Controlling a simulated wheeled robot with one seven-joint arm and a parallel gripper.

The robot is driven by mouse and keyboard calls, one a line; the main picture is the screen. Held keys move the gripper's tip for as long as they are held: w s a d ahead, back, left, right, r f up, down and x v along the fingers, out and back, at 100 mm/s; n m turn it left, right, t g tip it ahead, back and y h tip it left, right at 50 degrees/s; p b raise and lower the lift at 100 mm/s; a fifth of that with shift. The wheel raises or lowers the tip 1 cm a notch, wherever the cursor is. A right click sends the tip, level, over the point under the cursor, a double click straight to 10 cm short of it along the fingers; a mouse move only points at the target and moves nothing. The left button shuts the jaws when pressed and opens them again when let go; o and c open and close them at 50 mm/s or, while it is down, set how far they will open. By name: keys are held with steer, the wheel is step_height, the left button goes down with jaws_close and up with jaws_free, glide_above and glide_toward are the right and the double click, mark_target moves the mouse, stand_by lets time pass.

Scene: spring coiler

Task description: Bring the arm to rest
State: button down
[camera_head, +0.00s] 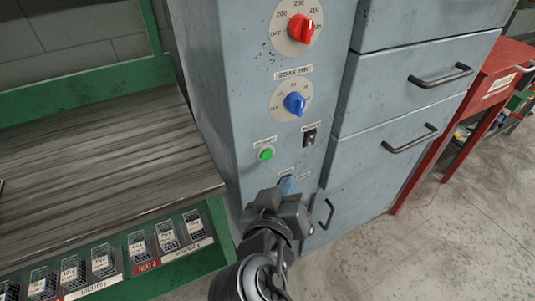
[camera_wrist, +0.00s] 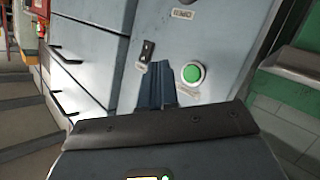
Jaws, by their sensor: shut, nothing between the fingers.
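My gripper (camera_head: 287,185) is in front of the lower part of the grey control panel (camera_head: 222,90) in the head view. Its fingers are shut and empty. In the wrist view the closed fingers (camera_wrist: 157,85) point toward the panel, between the black rocker switch (camera_wrist: 147,52) and the green button (camera_wrist: 192,73). I cannot tell whether the fingertips touch the panel. In the head view the green button (camera_head: 266,154) and the black switch (camera_head: 310,135) are above the gripper. A label below them is partly hidden by the gripper.
A red knob (camera_head: 301,28) and a blue knob (camera_head: 294,103) sit higher on the panel. Grey drawers with black handles (camera_head: 441,76) stand to the right, then a red table (camera_head: 495,75). A green-edged bench (camera_head: 100,165) with small wire bins is left. Concrete floor (camera_head: 450,240) is open at lower right.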

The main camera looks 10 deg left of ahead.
stand_by(0.3)
steer(key=s+d+f+n+g+y, duration=0.1)
steer(key=s+d+f+y, duration=0.1)
steer(key=s+d+f, duration=0.45)
steer(key=s+d+f+g+y, duration=0.15)
steer(key=s+d+f, duration=0.25)
steer(key=s+d, duration=0.55)
steer(key=s+d+r+m+t, duration=0.1)
steer(key=s+d+r+m, duration=0.1)
steer(key=s+r, duration=0.3)
steer(key=s+d+r+m+t+h, duration=0.1)
steer(key=s+d+r, duration=0.3)
steer(key=s, duration=1)
step_height(320, 180, up, 2)
steer(key=shift+d+r+m+t, duration=0.25)
steer(key=shift+m+t, duration=0.2)
steer(key=shift+m, duration=0.35)
